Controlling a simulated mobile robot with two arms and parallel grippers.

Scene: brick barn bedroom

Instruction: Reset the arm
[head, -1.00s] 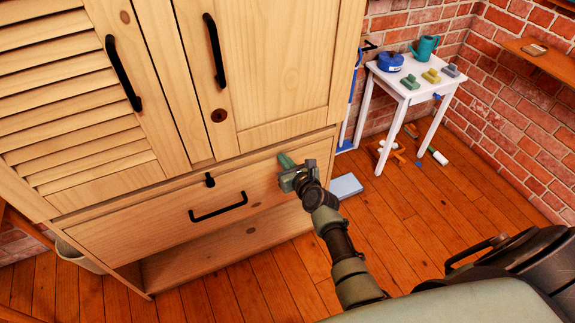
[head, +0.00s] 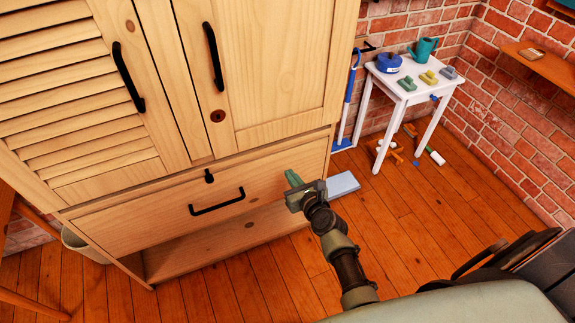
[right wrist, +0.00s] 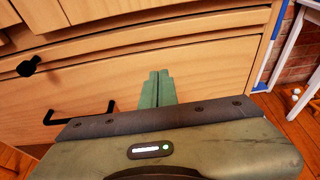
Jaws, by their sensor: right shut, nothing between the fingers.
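My right gripper (head: 292,179) is in front of the right part of the wooden wardrobe's drawer (head: 150,215) in the head view. Its green fingers are together with nothing between them. The right wrist view also shows the closed fingers (right wrist: 157,90) pointing at the drawer front, right of its black handle (right wrist: 80,113). My right arm reaches up from the lower right of the head view. My left gripper is not in view.
The wardrobe (head: 270,70) fills the left side, with an open space under its drawer. A white table (head: 415,90) with a blue pot (head: 389,62) and teal watering can (head: 424,48) stands at the back right.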

